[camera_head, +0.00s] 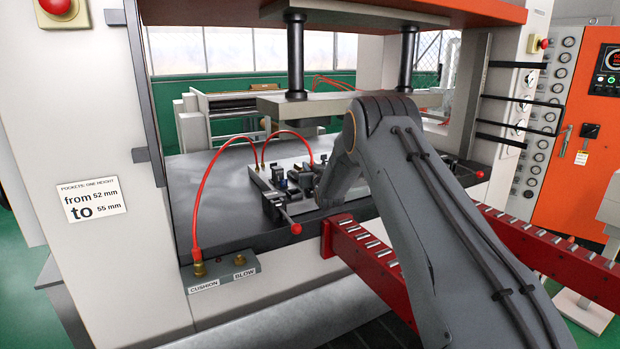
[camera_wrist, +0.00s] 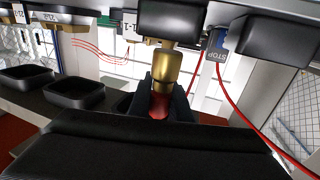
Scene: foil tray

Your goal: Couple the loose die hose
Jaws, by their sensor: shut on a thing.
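In the wrist view my gripper (camera_wrist: 162,92) is shut on a red hose end (camera_wrist: 159,105), one dark finger on each side. A brass coupling (camera_wrist: 166,70) stands just beyond the fingertips, in line with the red end. It meets a dark block (camera_wrist: 172,18) above; I cannot tell whether it is fully seated. In the head view my arm hides the gripper and the held end. A red hose (camera_head: 199,190) arcs from the brass fitting at the CUSHION label (camera_head: 204,286) up to the die (camera_head: 275,185). A second red hose (camera_head: 289,132) loops over the die.
Red roller rails (camera_head: 370,262) reach out in front. Press columns and black rods stand around the die. Dark trays (camera_wrist: 73,95) show in the wrist view.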

